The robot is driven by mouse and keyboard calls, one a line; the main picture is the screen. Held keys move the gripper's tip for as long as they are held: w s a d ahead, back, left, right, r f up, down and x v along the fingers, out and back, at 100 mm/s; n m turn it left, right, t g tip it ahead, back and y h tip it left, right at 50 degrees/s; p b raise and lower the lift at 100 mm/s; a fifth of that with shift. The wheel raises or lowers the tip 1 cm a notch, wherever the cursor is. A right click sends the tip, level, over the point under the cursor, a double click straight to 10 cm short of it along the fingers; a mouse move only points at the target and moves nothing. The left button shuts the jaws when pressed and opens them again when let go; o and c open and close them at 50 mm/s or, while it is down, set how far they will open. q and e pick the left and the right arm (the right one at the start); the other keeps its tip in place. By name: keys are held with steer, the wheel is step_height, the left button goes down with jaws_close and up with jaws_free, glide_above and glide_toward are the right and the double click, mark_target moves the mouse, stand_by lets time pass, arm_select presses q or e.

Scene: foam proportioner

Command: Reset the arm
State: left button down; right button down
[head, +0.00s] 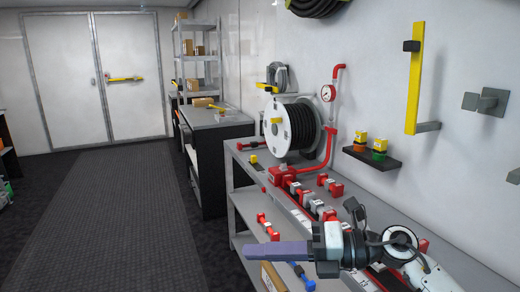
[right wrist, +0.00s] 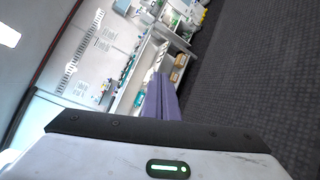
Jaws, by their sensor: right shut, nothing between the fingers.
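My right gripper (head: 276,252) reaches in from the lower right of the head view, over the front edge of the grey bench. Its purple fingers are together and hold nothing. In the right wrist view the same purple fingers (right wrist: 161,98) point away from the camera, closed, with shelving and floor beyond them. My left gripper is in neither view.
The grey bench (head: 242,165) carries red valves and fittings (head: 283,176) and a black hose reel (head: 302,127). A yellow bar (head: 414,80) and a small black shelf (head: 372,157) are on the wall. The dark floor aisle (head: 110,215) at left is clear.

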steer(key=s+d+f+m+t+h, duration=0.1)
steer(key=d+f+m+t+h, duration=0.35)
steer(key=f+m+t, duration=0.65)
steer(key=s+d+f+m+t+h, duration=0.2)
steer(key=d+f+m+t+h, duration=0.3)
steer(key=m, duration=1.2)
steer(key=s+d+f+m+g+h, duration=0.2)
steer(key=s+d+f+m+g, duration=0.1)
steer(key=s+f, duration=0.7)
steer(key=s+d+f+m+g+h, duration=0.2)
steer(key=s+d+f+m+g, duration=0.2)
steer(key=s+f, duration=0.6)
step_height(320, 180, down, 3)
steer(key=m+g, duration=0.2)
steer(key=g, duration=0.1)
steer(key=shift+s+r, duration=0.15)
steer(key=shift+s, duration=0.15)
steer(key=c, duration=2.5)
jaws_free()
steer(key=shift+d, duration=0.1)
